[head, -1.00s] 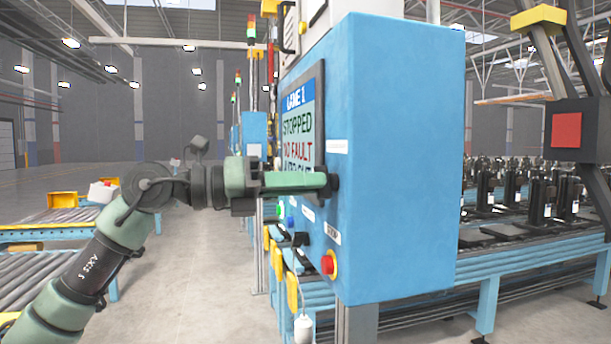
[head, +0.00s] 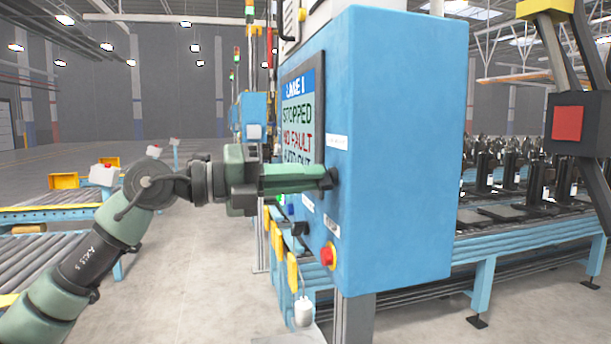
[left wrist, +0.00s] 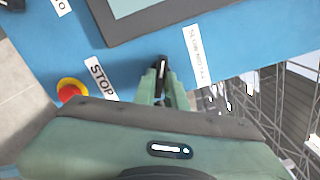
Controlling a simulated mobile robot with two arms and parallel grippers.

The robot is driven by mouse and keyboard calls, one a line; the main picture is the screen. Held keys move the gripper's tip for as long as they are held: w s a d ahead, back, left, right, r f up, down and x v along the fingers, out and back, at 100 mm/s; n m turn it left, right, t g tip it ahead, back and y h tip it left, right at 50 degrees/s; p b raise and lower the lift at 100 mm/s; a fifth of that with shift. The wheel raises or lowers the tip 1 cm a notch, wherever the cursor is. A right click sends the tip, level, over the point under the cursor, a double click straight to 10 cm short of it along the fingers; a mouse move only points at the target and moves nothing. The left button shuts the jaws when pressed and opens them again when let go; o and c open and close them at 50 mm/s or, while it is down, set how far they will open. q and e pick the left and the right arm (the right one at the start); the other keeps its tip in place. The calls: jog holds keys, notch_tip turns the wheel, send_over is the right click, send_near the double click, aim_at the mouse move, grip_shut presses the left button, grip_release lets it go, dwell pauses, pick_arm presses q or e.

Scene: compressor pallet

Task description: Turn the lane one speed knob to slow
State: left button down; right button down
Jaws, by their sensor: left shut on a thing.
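The lane one speed knob (head: 333,178) is a small dark knob on the front of the blue control box (head: 400,150), right of the screen. My left gripper (head: 326,179) reaches it from the left, with its green fingers shut on it. In the left wrist view the black knob (left wrist: 162,66) with a pale line shows between the fingertips (left wrist: 160,80). A white label with SLOW at one end (left wrist: 200,55) is beside it. The fingers partly hide the knob, and its exact setting is unclear. My right gripper is out of view.
The screen (head: 303,115) reads LANE 1, STOPPED, NO FAULT. A red stop button (head: 327,256) on yellow sits below the knob; it also shows in the left wrist view (left wrist: 71,91). Roller conveyors (head: 50,215) stand at left. Compressors (head: 540,190) stand on the right line.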

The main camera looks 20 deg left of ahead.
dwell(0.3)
pick_arm(q)
jog(key=c, duration=1.5)
grip_release()
jog(key=shift+o, duration=0.2)
jog(key=shift+a, duration=0.1)
jog(key=b+v, duration=0.3)
jog(key=v, duration=0.4)
jog(key=shift+s+a, duration=0.2)
jog(key=shift+a, duration=0.1)
